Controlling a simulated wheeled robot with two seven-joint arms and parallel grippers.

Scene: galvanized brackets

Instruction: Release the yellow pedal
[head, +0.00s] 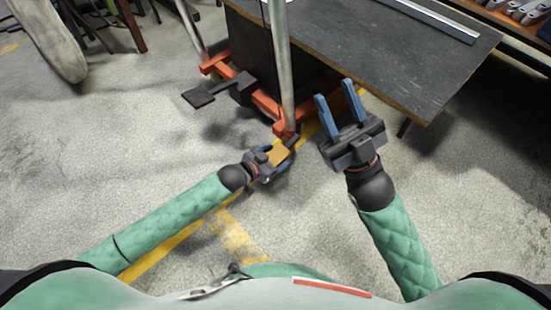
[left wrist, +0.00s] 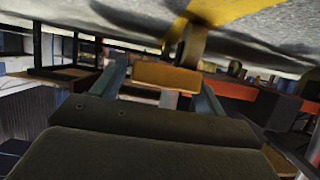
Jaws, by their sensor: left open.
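The yellow pedal (head: 280,154) is low at the front of an orange-framed cart, by the foot of a metal post. My left gripper (head: 276,160) is at the pedal and partly hides it in the head view. In the left wrist view the pedal (left wrist: 167,76) lies between the two blue fingers (left wrist: 160,88), which stand apart with a gap showing on each side. The left gripper is open; any light contact cannot be told. My right gripper (head: 339,107) is open and empty, with its blue fingers apart, right of the post.
The cart's orange frame (head: 264,103) has a black pedal (head: 199,97) on its left and upright metal posts (head: 279,60). A dark table (head: 375,50) stands over the right side, its edge close to my right gripper.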

